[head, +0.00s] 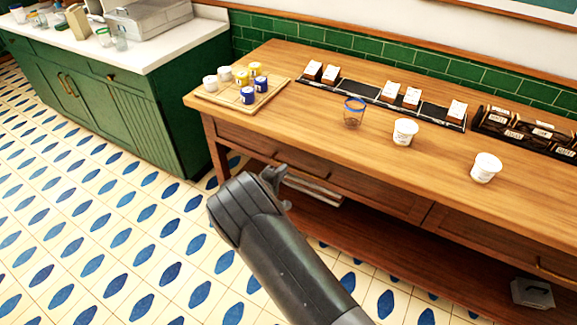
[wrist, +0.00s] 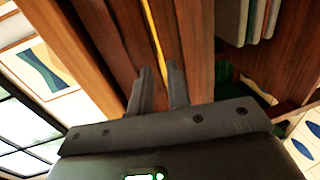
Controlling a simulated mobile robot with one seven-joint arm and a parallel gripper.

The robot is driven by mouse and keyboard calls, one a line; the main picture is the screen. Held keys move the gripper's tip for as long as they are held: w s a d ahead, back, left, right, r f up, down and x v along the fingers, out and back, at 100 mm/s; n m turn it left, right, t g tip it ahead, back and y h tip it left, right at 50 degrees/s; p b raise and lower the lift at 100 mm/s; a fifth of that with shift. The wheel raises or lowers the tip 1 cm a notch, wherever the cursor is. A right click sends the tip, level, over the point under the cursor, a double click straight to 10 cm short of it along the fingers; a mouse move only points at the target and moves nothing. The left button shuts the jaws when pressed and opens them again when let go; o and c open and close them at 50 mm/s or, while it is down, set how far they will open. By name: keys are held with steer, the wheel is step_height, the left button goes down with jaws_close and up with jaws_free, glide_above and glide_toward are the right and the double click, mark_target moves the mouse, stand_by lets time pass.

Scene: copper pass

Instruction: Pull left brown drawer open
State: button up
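The left brown drawer (head: 385,198) is in the wooden counter's front, under its top, and looks shut. Its brass bar handle (head: 314,172) shows just right of my gripper (head: 274,178) in the head view. In the wrist view the handle (wrist: 154,28) runs as a thin yellow bar down toward the gap between my fingertips (wrist: 159,72). The fingers are apart, one on each side of the bar's line, with no visible grip on it. Whether they touch the handle is unclear. My arm hides part of the counter's lower front.
The counter top (head: 350,145) holds a wooden tray of cups (head: 245,105), a blue-rimmed glass (head: 354,112), white tubs (head: 405,131) and black racks. A right drawer (head: 490,240) and lower shelf are below. A green cabinet (head: 150,110) stands left. Tiled floor (head: 100,240) is clear.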

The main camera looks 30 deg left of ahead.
steer(key=x, duration=0.5)
jaws_close()
stand_by(0.3)
